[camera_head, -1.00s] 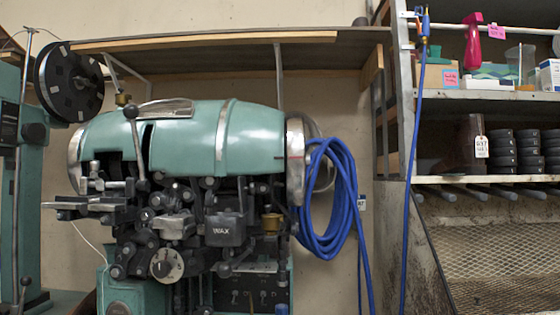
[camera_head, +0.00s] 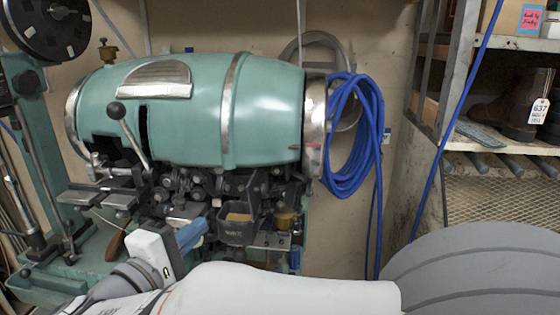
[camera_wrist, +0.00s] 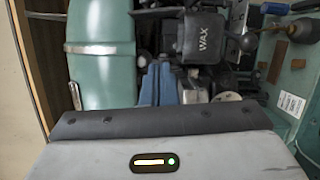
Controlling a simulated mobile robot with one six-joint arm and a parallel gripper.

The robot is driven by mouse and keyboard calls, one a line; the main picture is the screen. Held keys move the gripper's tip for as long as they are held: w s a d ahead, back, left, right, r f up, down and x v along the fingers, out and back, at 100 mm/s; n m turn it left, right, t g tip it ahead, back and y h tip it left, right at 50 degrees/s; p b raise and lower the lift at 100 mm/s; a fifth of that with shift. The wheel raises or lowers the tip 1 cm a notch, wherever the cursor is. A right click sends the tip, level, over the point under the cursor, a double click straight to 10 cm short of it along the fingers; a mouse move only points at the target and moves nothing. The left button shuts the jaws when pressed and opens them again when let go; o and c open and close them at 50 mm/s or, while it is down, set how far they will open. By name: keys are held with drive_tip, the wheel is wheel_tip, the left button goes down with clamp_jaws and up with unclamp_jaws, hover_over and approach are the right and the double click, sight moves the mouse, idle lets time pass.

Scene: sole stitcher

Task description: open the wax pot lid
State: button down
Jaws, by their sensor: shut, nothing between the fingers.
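The wax pot (camera_head: 237,232) is a dark box on the front of the green machine. A tan patch shows at its top in the head view; I cannot tell for sure whether the lid is raised or closed. In the wrist view the pot (camera_wrist: 203,38) shows its WAX lettering turned sideways, just beyond my fingertips and to their right. My gripper (camera_head: 192,234) has blue fingers, shut and empty, in front of the machine and left of the pot in the head view. The fingers also show in the wrist view (camera_wrist: 160,82), apart from the pot as far as I can see.
The green barrel housing (camera_head: 190,110) lies above the pot, with a black-knobbed lever (camera_head: 125,125) at its left. A brass cup (camera_head: 285,220) sits just right of the pot. A coiled blue hose (camera_head: 350,135) hangs at the right. Shelves (camera_head: 500,150) stand farther right.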

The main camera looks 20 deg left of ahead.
drive_tip(key=w+p, duration=0.1)
drive_tip(key=w, duration=0.2)
drive_tip(key=w+r+p, duration=0.1)
drive_tip(key=w, duration=0.5)
drive_tip(key=shift+w+d+r+p, duration=0.1)
drive_tip(key=shift+w+r+p, duration=0.2)
drive_tip(key=shift+w+p, duration=0.1)
drive_tip(key=d+p, duration=0.1)
drive_tip(key=d, duration=0.2)
drive_tip(key=shift+s+d+r, duration=0.1)
drive_tip(key=shift+d+r, duration=0.05)
drive_tip(key=shift+d, duration=0.2)
